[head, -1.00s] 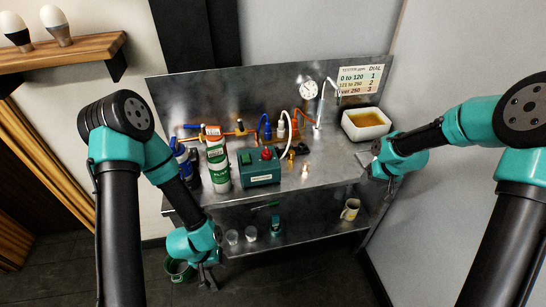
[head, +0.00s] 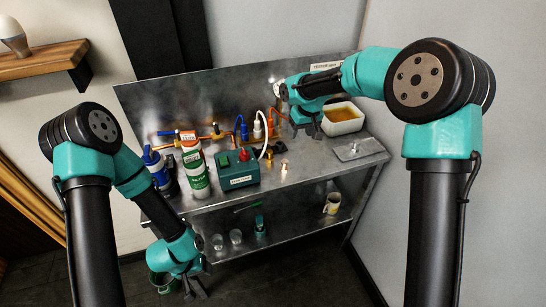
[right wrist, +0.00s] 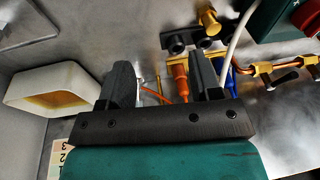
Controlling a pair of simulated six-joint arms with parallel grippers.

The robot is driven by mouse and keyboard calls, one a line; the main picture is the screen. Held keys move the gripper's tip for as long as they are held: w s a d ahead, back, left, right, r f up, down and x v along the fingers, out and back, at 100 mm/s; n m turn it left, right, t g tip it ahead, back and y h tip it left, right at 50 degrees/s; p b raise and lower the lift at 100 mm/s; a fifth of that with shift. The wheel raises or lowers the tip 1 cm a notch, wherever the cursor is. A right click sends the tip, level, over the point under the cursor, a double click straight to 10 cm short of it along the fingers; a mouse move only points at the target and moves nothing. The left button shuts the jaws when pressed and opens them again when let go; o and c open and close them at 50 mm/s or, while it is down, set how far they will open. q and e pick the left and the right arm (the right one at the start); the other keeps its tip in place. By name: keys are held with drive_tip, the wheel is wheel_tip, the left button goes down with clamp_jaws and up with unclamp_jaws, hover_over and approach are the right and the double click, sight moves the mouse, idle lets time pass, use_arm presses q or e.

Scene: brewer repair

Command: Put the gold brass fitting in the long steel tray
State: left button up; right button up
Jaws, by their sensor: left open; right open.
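A small gold brass fitting (head: 268,154) is by a black block on the bench, right of the green box. In the right wrist view a gold fitting (right wrist: 208,20) stands by the black holder (right wrist: 188,39). A flat steel piece with a raised bit (head: 358,149) lies at the bench's right end; I cannot tell if it is the long tray. My right gripper (head: 308,130) is open and empty above the back of the bench; its spread fingers show in the wrist view (right wrist: 163,84). My left gripper (head: 196,289) is open, low in front of the bench.
A white basin of amber liquid (head: 343,129) stands right of my right gripper. A green box with a red knob (head: 238,170), a white-green tube (head: 197,175) and copper pipes crowd the left. A small coppery piece (head: 284,166) stands near the front. A mug (head: 332,203) is below.

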wheel_tip(320, 180, up, 6)
drive_tip(key=n+h, duration=0.1)
drive_tip(key=n, duration=0.1)
hover_over(269, 151)
drive_tip(key=s, duration=0.2)
drive_tip(key=shift+s+d+r, duration=0.1)
drive_tip(key=shift+d+r, duration=0.05)
drive_tip(key=shift+d, duration=0.3)
drive_tip(key=f, duration=0.4)
drive_tip(key=w+f, duration=0.1)
drive_tip(key=f, duration=0.7)
drive_tip(key=shift+w+a, duration=0.15)
drive_tip(key=shift+a, duration=0.2)
drive_tip(key=shift+w+f, duration=0.2)
drive_tip(key=shift+f, duration=1.15)
drive_tip(key=shift+w+f, duration=0.15)
drive_tip(key=shift+f, duration=1.15)
drive_tip(key=c, duration=1)
